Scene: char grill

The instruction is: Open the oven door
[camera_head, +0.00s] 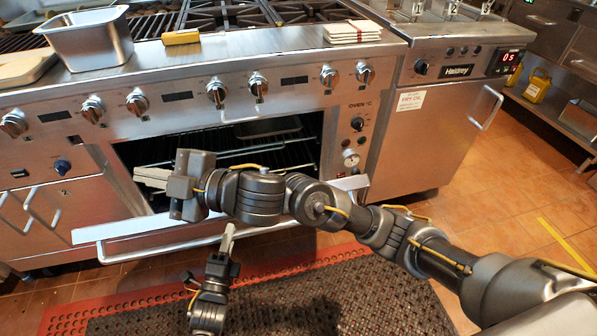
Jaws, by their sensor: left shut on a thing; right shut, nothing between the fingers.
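The oven door (128,226) is tilted out and down toward me, leaving the oven cavity (290,150) with its wire racks showing. The bar handle (165,248) runs along the door's front. My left gripper (229,232), low in the middle, is shut on the handle from the front. My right gripper (152,178) is shut and empty at the left part of the oven opening, above the door's top edge. Its arm crosses in front of the opening and hides part of the cavity and door.
The control panel with knobs (216,92) runs above the opening. A steel pan (90,42), a yellow block (181,37) and a white stack (352,32) sit on top. A fryer cabinet (430,130) stands right. A dark mat (350,300) covers the floor in front.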

